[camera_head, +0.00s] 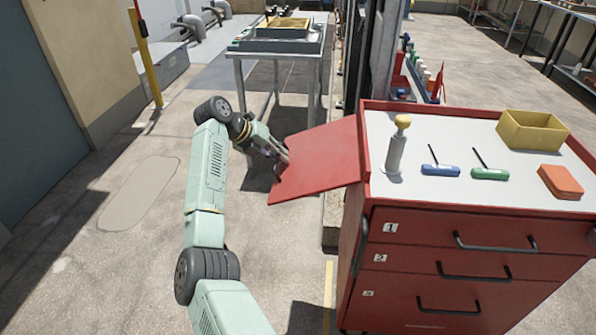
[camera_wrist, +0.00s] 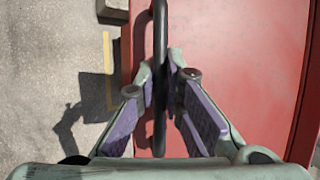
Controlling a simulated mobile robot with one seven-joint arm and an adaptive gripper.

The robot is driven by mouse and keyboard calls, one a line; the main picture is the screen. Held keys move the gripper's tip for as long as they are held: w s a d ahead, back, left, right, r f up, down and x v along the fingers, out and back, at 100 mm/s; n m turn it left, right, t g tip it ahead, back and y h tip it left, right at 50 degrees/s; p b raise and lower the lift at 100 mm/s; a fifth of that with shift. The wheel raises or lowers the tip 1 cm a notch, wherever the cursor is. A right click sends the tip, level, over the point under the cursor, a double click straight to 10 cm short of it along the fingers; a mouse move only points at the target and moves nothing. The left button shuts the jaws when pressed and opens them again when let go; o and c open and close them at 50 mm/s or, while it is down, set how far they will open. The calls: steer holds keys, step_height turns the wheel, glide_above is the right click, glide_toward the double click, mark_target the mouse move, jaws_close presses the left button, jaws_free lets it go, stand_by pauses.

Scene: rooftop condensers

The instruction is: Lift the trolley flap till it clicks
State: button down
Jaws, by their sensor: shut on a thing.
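The trolley (camera_head: 470,225) is a red cabinet with a pale top at the right of the head view. Its red flap (camera_head: 322,160) sticks out from the left side, raised and sloping down a little toward its outer edge. In the wrist view the flap (camera_wrist: 240,70) fills the right part. A black bar handle (camera_wrist: 160,45) runs along it near its edge. My gripper (camera_head: 282,160) is at the flap's outer edge. In the wrist view its fingers (camera_wrist: 166,80) are closed around the handle. The catch under the flap is hidden.
On the trolley top are a yellow-capped grey cylinder (camera_head: 396,150), blue (camera_head: 440,170) and green (camera_head: 490,174) T-handled tools, a yellow bin (camera_head: 532,131) and an orange block (camera_head: 561,181). A metal table (camera_head: 275,49) stands behind. The floor at left is clear.

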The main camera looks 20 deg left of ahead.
steer(key=shift+a+r+m+g+y+p, duration=0.15)
steer(key=shift+r+g+y+p, duration=0.2)
steer(key=shift+r+y, duration=0.85)
steer(key=shift+r+m+g+y+p, duration=0.25)
steer(key=shift+r+p, duration=0.25)
steer(key=shift+r, duration=1.55)
steer(key=shift+a+r+m+g+y+p, duration=0.1)
steer(key=shift+r+g+y+p, duration=0.25)
steer(key=shift+r+y, duration=0.85)
steer(key=shift+r+h, duration=0.4)
steer(key=shift+h, duration=0.05)
steer(key=c, duration=1.7)
jaws_free()
steer(key=v, duration=1.2)
